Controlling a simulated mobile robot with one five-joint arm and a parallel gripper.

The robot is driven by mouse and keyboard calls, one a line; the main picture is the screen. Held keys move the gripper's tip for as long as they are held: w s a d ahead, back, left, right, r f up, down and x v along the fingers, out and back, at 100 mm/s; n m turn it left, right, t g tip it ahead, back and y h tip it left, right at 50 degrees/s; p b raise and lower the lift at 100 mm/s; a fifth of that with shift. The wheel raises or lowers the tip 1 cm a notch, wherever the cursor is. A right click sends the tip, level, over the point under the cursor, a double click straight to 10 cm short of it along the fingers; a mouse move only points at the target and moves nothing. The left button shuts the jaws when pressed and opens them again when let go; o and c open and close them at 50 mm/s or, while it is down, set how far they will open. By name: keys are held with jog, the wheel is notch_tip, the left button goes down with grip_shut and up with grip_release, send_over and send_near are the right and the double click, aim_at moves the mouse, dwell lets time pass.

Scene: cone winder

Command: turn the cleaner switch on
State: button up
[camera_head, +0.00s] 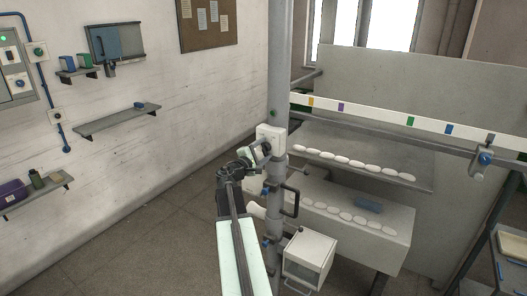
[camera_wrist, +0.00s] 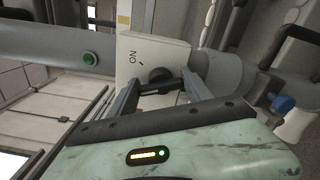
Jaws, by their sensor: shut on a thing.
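The cleaner switch is a white box (camera_wrist: 150,50) with a black round knob (camera_wrist: 161,75) and the word ON beside a short mark. In the head view, the box (camera_head: 270,135) is mounted on a grey upright post (camera_head: 279,70). My gripper (camera_wrist: 162,84) has one finger on each side of the knob and is shut on it. In the head view my gripper (camera_head: 260,151) reaches the lower part of the box, and the knob is hidden there. I cannot tell which way the knob points.
A green button (camera_wrist: 89,57) sits on the post near the box. Below are a black handle (camera_head: 291,200) and an open white box (camera_head: 309,258). The winder's panels with white pieces (camera_head: 350,163) stand to the right. Open floor (camera_head: 140,245) lies to the left.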

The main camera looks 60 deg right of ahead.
jog(key=m, duration=0.5)
jog(key=shift+f, duration=0.15)
jog(key=m, duration=0.5)
jog(key=shift+f+m, duration=0.1)
jog(key=shift+m, duration=0.2)
dwell(0.3)
jog(key=o, duration=1.4)
jog(key=shift+c, duration=0.2)
jog(key=shift+a, duration=0.1)
jog(key=a, duration=0.7)
jog(key=shift+a, duration=0.3)
